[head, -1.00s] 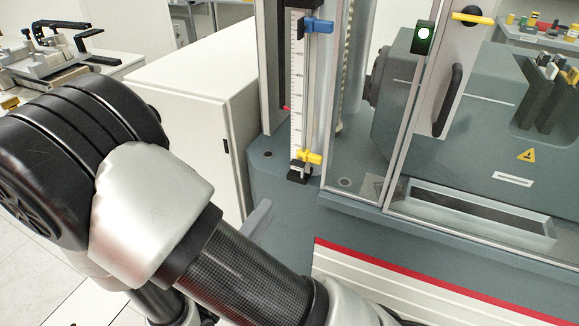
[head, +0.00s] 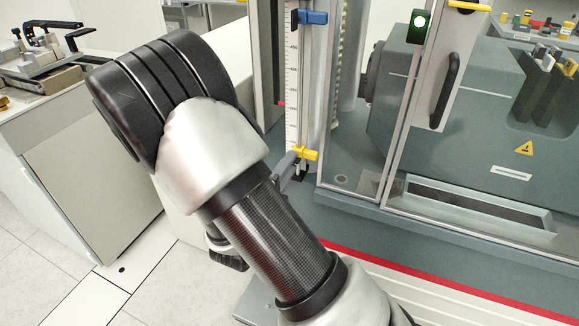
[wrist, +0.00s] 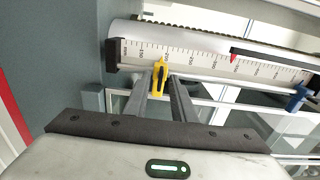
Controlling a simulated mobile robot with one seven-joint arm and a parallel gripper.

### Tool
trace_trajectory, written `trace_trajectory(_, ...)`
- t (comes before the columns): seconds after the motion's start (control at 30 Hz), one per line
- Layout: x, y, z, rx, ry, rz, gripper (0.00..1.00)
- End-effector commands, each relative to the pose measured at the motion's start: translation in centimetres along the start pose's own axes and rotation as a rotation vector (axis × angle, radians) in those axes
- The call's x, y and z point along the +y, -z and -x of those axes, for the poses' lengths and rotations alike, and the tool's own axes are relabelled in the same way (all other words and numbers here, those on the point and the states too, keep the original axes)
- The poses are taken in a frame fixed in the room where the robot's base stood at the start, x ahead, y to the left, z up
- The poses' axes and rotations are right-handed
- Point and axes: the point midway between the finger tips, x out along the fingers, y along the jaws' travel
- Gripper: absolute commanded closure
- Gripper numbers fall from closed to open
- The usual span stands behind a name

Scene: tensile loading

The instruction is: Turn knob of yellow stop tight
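The yellow stop (head: 308,154) sits near the lower end of the upright white scale (head: 292,85) in the head view. In the wrist view the yellow stop (wrist: 158,76) lies between the two fingers of my gripper (wrist: 160,82), near the dark end block of the scale. The fingers are apart, one on each side of its knob, with narrow gaps showing. Firm contact cannot be told. In the head view a grey finger of my gripper (head: 286,166) shows beside the stop; my arm hides the rest.
A blue stop (head: 310,17) sits higher on the scale, with a red pointer (wrist: 234,57) between. A glazed guard door with a black handle (head: 445,90) stands to the right. A cabinet (head: 90,160) is at the left.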

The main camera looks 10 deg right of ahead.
Motion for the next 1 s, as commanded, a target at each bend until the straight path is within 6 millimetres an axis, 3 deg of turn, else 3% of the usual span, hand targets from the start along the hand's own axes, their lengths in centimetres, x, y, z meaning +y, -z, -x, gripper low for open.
trace_trajectory(0.37, -0.05, 0.00, -0.86, 0.000, 0.000, 0.000, 0.77)
trace_trajectory(0.53, -0.04, 0.00, -0.83, 0.000, 0.000, 0.000, 1.00)
trace_trajectory(1.0, -0.09, 0.01, -0.81, 0.000, 0.000, -0.057, 1.00)
